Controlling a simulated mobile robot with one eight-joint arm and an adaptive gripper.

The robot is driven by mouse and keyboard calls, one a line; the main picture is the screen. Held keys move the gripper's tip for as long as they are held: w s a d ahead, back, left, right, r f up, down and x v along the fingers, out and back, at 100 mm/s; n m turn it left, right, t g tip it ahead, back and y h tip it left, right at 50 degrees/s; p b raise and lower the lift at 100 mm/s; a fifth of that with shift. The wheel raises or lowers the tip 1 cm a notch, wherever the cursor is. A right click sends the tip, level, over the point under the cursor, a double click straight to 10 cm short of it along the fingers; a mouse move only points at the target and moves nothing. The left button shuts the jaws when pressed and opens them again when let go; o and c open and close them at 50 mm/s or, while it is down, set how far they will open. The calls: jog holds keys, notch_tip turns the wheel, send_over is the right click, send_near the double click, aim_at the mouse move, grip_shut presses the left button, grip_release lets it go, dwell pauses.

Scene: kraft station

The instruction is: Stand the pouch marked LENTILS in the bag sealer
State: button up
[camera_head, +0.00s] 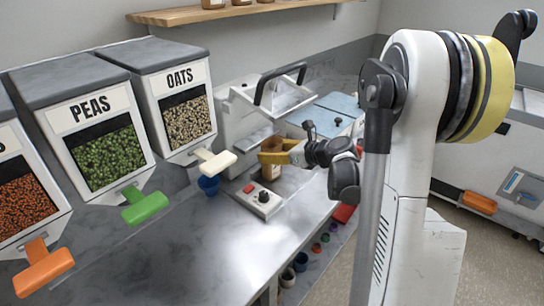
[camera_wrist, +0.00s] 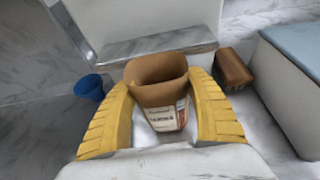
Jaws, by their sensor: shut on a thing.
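A brown kraft pouch (camera_wrist: 157,94) stands upright with its mouth open between my yellow fingers. It has a pale label whose print is too small to read for sure. My gripper (camera_wrist: 162,82) is shut on its sides. In the head view, my gripper (camera_head: 275,157) is in front of the bag sealer, with part of the pouch (camera_head: 270,173) showing below the fingers. The bag sealer (camera_head: 240,118) is white, with a raised dark handle. Its metal ledge (camera_wrist: 150,45) is just beyond the pouch in the wrist view. I cannot tell whether the pouch touches the counter.
A blue cup (camera_head: 208,185) stands left, near the OATS dispenser (camera_head: 173,95). A brown object (camera_wrist: 233,68) and blue-topped box (camera_wrist: 300,60) are at right. The front counter is clear.

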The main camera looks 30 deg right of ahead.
jog(key=shift+f, duration=0.1)
jog(key=shift+f, duration=0.15)
jog(key=o, duration=1.4)
jog(key=shift+s+r, duration=0.15)
jog(key=shift+r, duration=0.15)
jog(key=p+v, duration=0.3)
jog(key=v, duration=0.8)
jog(key=shift+s+d+p, duration=0.2)
jog(key=shift+s+p, duration=0.1)
jog(key=shift+s, duration=0.05)
